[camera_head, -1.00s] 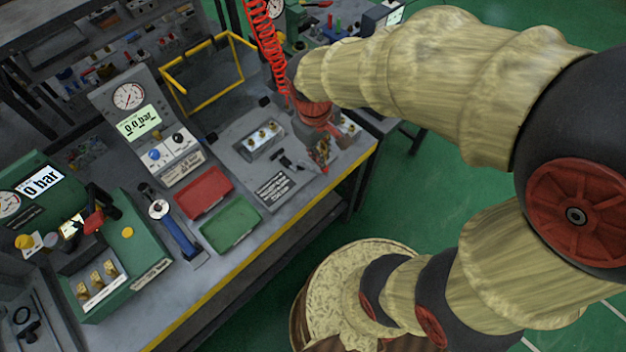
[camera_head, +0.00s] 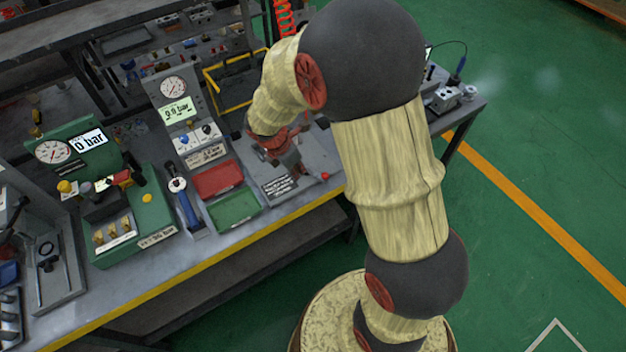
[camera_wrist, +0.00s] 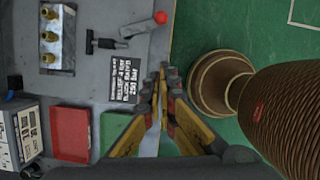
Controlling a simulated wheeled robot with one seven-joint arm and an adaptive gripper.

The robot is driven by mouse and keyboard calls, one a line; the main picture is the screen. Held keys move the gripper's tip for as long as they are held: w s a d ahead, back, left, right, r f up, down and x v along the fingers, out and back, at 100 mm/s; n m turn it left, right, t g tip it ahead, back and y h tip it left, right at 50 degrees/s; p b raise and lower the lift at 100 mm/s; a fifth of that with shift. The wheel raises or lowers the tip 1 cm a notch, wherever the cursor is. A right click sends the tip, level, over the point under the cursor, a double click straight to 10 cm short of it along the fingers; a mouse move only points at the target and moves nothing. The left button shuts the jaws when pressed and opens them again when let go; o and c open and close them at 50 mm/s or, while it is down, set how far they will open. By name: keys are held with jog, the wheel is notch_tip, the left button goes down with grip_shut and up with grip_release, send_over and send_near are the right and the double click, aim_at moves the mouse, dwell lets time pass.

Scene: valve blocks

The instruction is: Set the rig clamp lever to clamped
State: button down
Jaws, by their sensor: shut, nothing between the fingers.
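A lever with a red ball end (camera_wrist: 160,18) shows in the wrist view beside a black T-handle (camera_wrist: 100,44) on the grey bench. The red ball also shows in the head view (camera_head: 325,176). A second lever, with a red grip (camera_head: 122,178), stands on the green test rig (camera_head: 150,205) at the left. I cannot tell from the pictures which is the rig clamp lever. My gripper (camera_wrist: 167,78) is shut and empty, over the bench's front edge, apart from the red-ball lever. In the head view my wrist (camera_head: 275,140) hides part of the bench there.
A brass-fitted valve block (camera_wrist: 57,38) is beside the T-handle. A black label plate (camera_wrist: 124,82), a red tray (camera_head: 217,179) and a green tray (camera_head: 235,207) lie nearby. A gauge stand (camera_head: 175,105) rises behind the trays. Green floor is free in front.

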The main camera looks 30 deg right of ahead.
aim_at(316, 172)
dwell(0.3)
jog(key=b+x, duration=0.1)
jog(key=x, duration=0.2)
jog(key=d+b+x, duration=0.1)
jog(key=x, duration=0.3)
jog(key=d+b+x, duration=0.1)
jog(key=x, duration=0.3)
jog(key=shift+w+d+r, duration=0.15)
jog(key=shift+w+d, duration=0.1)
jog(key=shift+d, duration=0.55)
